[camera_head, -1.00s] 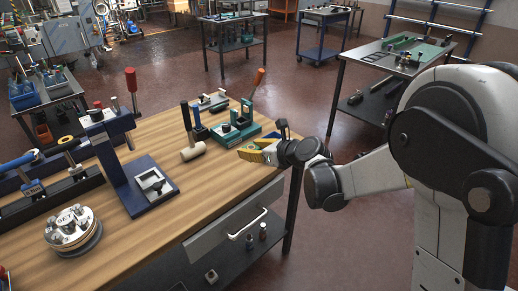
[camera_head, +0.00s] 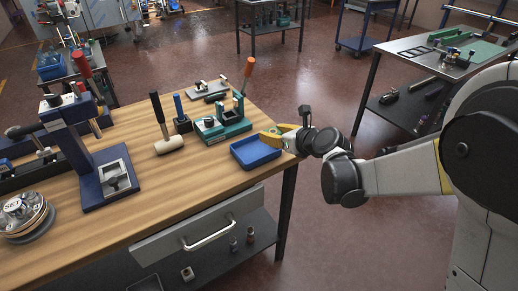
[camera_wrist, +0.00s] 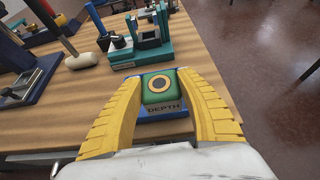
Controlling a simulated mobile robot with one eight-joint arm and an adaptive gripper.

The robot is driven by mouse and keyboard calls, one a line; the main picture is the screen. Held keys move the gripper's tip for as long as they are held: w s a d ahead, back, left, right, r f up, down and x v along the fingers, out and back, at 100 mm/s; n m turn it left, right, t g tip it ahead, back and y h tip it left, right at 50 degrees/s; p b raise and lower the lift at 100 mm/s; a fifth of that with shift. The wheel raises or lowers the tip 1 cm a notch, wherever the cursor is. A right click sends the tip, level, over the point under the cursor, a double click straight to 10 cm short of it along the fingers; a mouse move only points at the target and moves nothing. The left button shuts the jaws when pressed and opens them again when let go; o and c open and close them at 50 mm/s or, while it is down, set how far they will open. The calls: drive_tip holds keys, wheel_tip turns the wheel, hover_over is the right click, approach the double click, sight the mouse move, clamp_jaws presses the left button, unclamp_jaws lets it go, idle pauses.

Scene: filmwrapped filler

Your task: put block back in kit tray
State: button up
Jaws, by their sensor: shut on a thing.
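My gripper (camera_wrist: 162,80) has yellow fingers, shut on a green block (camera_wrist: 160,97) with a pale ring and dark centre on its top face. In the head view my gripper (camera_head: 272,138) is at the back right edge of a shallow blue tray (camera_head: 242,164); the block cannot be made out there. The tray lies near the table's right end, and its inside looks empty. I cannot tell whether the block touches the tray.
A teal fixture (camera_head: 232,128) stands just behind the tray on the wooden table (camera_head: 190,195). Bare wood lies in front.

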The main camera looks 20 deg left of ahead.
drive_tip(key=b, duration=0.2)
hover_over(256, 153)
wheel_tip(256, 153, down, 4)
drive_tip(key=shift+a+f, duration=0.1)
drive_tip(key=shift+a, duration=0.05)
drive_tip(key=shift+f+b, duration=0.95)
drive_tip(key=shift+f, duration=0.95)
drive_tip(key=shift+f, duration=0.25)
drive_tip(key=o, duration=1.3)
drive_tip(key=shift+r, duration=0.1)
drive_tip(key=shift+r, duration=0.1)
